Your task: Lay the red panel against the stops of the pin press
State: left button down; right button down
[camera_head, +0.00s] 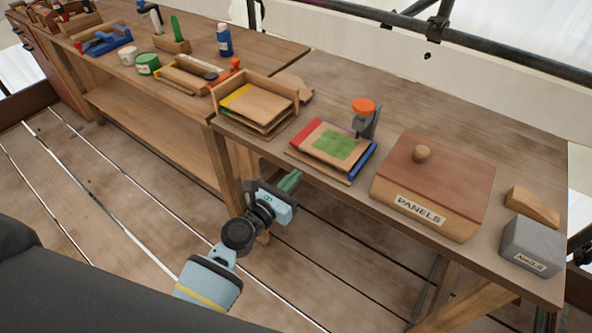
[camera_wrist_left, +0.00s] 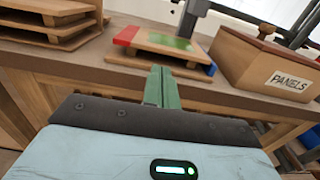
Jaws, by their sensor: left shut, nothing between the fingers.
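The pin press (camera_head: 365,122) stands on the bench, with an orange knob on a grey post. At its foot is a light wooden board with a green patch (camera_head: 338,145), a red strip (camera_head: 306,132) on the left and a blue strip (camera_head: 363,160) on the right. They also show in the left wrist view, the red strip (camera_wrist_left: 126,36) at left. I cannot make out a separate red panel. The box labelled PANELS (camera_head: 419,208) has its red-brown lid (camera_head: 445,168) on, hiding its inside. My left gripper (camera_head: 291,180) is shut and empty, in front of the bench edge, apart from the press.
Stacked wooden trays (camera_head: 283,92) stand left of the press. A grey NAILS box (camera_head: 532,243) and a wooden block (camera_head: 532,206) are at the right end. Another bench with cups, a blue bottle (camera_head: 224,40) and tools runs left. Bare bench lies behind the press.

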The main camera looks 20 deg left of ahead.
pick_arm(q)
jog(key=v, duration=0.7)
pick_arm(e)
jog(key=shift+w+d, duration=0.25)
jog(key=shift+w, duration=0.1)
